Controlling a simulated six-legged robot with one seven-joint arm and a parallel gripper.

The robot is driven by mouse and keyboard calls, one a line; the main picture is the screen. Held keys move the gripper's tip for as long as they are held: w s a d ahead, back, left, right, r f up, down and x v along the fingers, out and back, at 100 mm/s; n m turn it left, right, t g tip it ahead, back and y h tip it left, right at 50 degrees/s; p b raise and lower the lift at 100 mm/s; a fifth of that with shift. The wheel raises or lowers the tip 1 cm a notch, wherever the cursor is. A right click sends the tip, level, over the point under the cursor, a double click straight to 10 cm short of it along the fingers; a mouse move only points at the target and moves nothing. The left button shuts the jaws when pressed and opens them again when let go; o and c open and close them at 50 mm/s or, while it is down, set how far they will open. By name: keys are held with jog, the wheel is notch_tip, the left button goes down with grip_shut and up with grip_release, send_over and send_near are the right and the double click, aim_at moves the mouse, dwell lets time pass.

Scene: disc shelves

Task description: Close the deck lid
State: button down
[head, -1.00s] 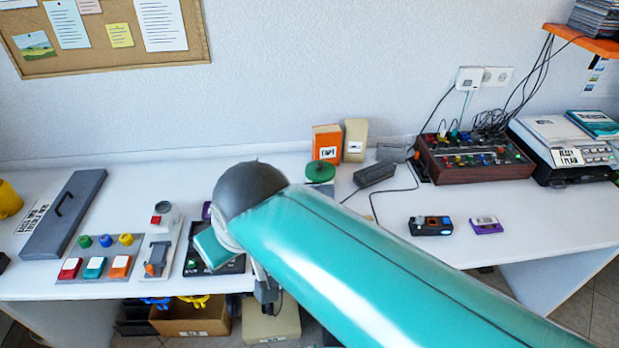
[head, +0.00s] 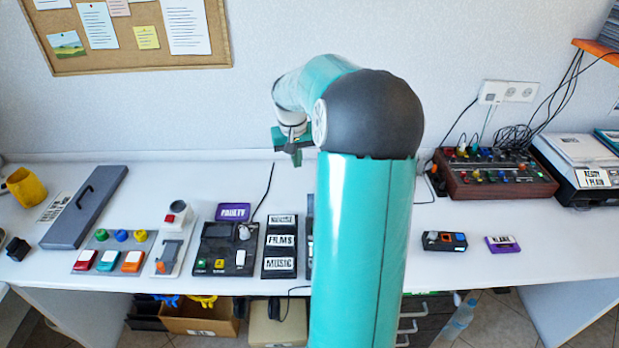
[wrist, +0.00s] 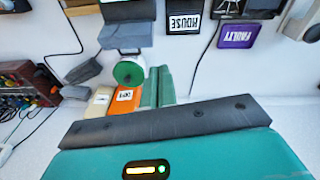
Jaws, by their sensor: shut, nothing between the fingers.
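My gripper (head: 296,158) hangs above the back of the desk in the head view, pointing down. In the wrist view its green fingers (wrist: 158,86) are together, with nothing between them. A grey, box-like device with a raised panel (wrist: 126,36) is at the top of the wrist view, apart from the fingers. I cannot tell for sure whether this panel is the deck lid. In the head view my arm hides most of the device; only a narrow dark strip (head: 309,240) shows beside it. A black unit (head: 226,249) with coloured buttons stands farther left.
A green round object (wrist: 128,72), an orange box (wrist: 124,101) and a beige box (wrist: 99,102) are close to the fingers. A labelled black rack (head: 281,262) and purple FAULTY sign (head: 233,212) stand left of my arm. Desk space right of the purple cassette (head: 502,244) is clear.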

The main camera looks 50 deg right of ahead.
jog(key=s+d+f+m, duration=0.1)
jog(key=s+d+f, duration=0.15)
jog(key=d, duration=0.25)
jog(key=s+d+f+m, duration=0.1)
jog(key=d+f, duration=0.2)
jog(key=d, duration=0.2)
notch_tip(320, 180, down, 9)
jog(key=shift+w+y, duration=0.3)
jog(key=shift+y, duration=0.1)
jog(key=shift+s+a+r+h, duration=0.1)
jog(key=shift+s+a+h, duration=0.05)
jog(key=shift+h, duration=0.15)
jog(key=shift+s+a+r+t, duration=0.1)
jog(key=shift+s+a+t, duration=0.05)
jog(key=shift+t, duration=0.25)
